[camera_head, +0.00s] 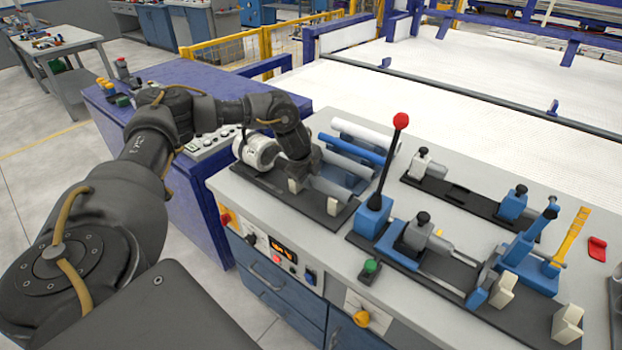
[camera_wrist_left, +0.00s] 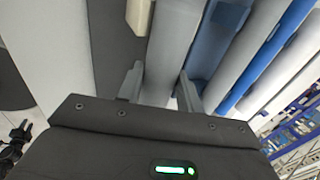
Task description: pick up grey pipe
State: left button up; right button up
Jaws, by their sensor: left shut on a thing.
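My left gripper (camera_head: 304,178) reaches down over the workbench from the left. In the left wrist view its two fingers (camera_wrist_left: 160,88) stand on either side of a grey pipe (camera_wrist_left: 172,40) and are shut on it. The pipe's near part (camera_head: 330,188) shows beside the gripper in the head view, low over a black base plate; I cannot tell whether it is lifted. Part of the pipe is hidden by the gripper. My right gripper is not in view.
Beside the held pipe is a blue rack (camera_head: 345,177) with another grey pipe, a blue pipe (camera_head: 352,149) and a white pipe (camera_head: 365,132). A white round machine part (camera_head: 255,151) is at the left. A red-knobbed lever (camera_head: 400,121) and clamp fixtures stand to the right.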

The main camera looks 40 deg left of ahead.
aim_at(310, 177)
pick_arm(q)
jog(key=shift+r, duration=0.55)
jog(key=v, duration=0.1)
jog(key=b+v, duration=0.1)
jog(key=shift+w+r, duration=0.1)
jog(key=shift+r, duration=0.25)
jog(key=s+d+r+p, duration=0.1)
jog(key=s+r+p, duration=0.1)
jog(key=s+r, duration=0.7)
jog(key=s, duration=0.4)
jog(key=shift+s+d+r, duration=0.15)
jog(key=shift+s, duration=0.1)
